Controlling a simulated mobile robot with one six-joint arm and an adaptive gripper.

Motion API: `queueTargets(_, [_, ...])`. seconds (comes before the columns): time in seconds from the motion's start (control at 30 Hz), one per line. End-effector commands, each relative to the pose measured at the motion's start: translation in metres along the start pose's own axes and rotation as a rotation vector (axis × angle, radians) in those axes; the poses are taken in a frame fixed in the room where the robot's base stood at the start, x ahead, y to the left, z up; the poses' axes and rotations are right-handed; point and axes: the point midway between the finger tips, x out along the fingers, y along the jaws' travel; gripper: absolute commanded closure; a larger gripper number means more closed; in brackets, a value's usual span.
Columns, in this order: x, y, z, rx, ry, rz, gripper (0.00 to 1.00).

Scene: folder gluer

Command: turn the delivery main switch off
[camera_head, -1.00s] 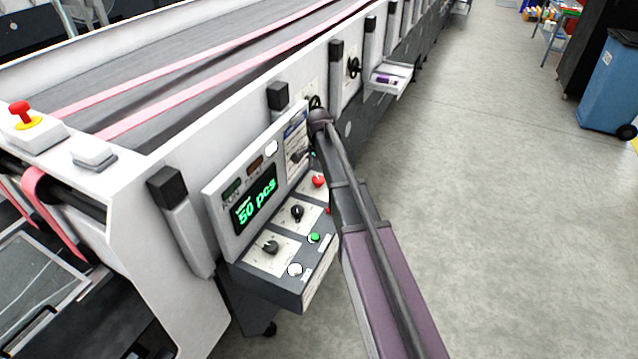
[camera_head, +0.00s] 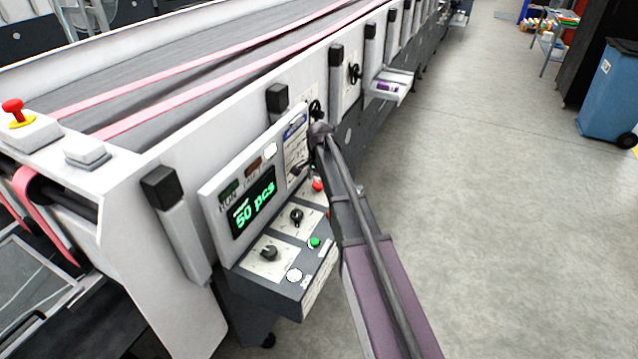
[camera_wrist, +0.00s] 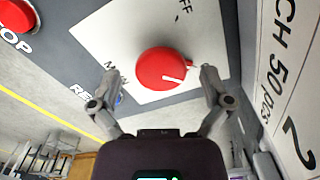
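The delivery main switch (camera_wrist: 163,69) is a round red knob on a white plate lettered MAIN and OFF in the wrist view. A white mark on the knob points to the lower right of that picture, away from the OFF lettering at the top. My gripper (camera_wrist: 158,76) is open, with one finger on each side of the knob. I see a gap at the left finger; the right finger is close to the knob, and I cannot tell if it touches. In the head view my arm hides the gripper, and I cannot make out the main switch there.
A red STOP button (camera_wrist: 17,15) is near the switch. The control box has a display (camera_head: 254,203) reading 50 pcs, black knobs (camera_head: 269,253) and a green button (camera_head: 314,243). The conveyor side (camera_head: 190,150) rises behind it. Floor (camera_head: 500,200) to the right is clear.

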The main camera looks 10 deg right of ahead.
Motion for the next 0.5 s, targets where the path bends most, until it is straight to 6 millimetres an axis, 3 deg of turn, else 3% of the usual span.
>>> queueTargets(0.03, [0.0, 0.0, 0.0, 0.0, 0.0, 0.0, 0.22])
queueTargets(0.23, [0.0001, 0.0002, 0.0001, 0.0, 0.0, 0.0, 0.81])
queueTargets(0.5, [0.0004, 0.001, 0.0004, -0.005, -0.001, 0.002, 0.84])
